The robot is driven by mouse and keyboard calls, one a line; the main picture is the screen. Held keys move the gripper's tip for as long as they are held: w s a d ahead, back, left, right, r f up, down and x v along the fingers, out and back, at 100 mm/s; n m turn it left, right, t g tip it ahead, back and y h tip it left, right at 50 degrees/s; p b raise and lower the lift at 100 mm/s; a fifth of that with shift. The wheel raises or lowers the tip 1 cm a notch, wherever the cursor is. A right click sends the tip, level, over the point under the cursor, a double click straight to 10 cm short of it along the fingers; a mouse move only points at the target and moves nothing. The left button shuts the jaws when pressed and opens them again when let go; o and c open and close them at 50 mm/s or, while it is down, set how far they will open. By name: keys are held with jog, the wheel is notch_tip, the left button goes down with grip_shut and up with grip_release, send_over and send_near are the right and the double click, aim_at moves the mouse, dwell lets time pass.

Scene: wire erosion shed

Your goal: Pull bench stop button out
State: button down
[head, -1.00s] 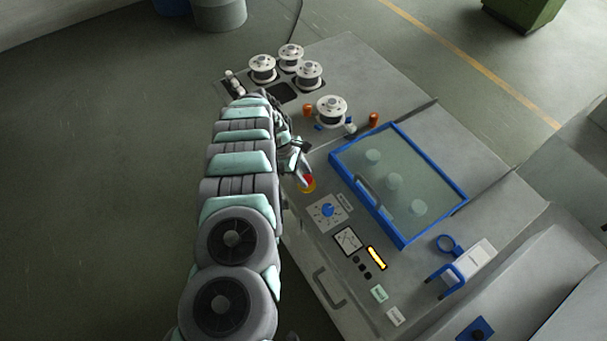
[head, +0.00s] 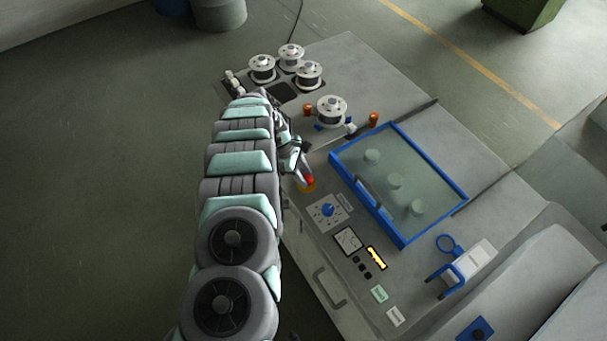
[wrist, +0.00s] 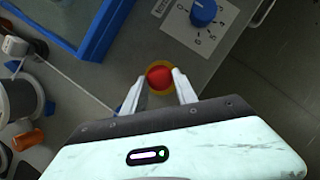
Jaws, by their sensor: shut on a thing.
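The red stop button (wrist: 159,77) sits on a yellow ring (wrist: 173,71) on the grey bench. In the head view the button (head: 309,180) shows at the bench's left edge, partly covered by my gripper. My gripper (wrist: 159,85) is shut on the button, with one pale finger on each side of its red cap. In the head view my gripper (head: 304,176) reaches the button from above. Whether the button is in or out cannot be told.
A blue dial (head: 327,210) is close to the button. A blue-framed glass lid (head: 398,184) lies to the right. White spools (head: 331,110) and orange knobs (head: 374,119) stand farther back. The floor left of the bench is clear.

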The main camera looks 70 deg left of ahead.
jog(key=shift+r, duration=0.6)
jog(key=c, duration=1)
grip_release()
jog(key=shift+o, duration=0.2)
jog(key=b+v, duration=0.2)
jog(key=v, duration=0.8)
jog(key=shift+s+r, duration=0.15)
jog(key=shift+r, duration=0.2)
jog(key=shift+a, duration=0.1)
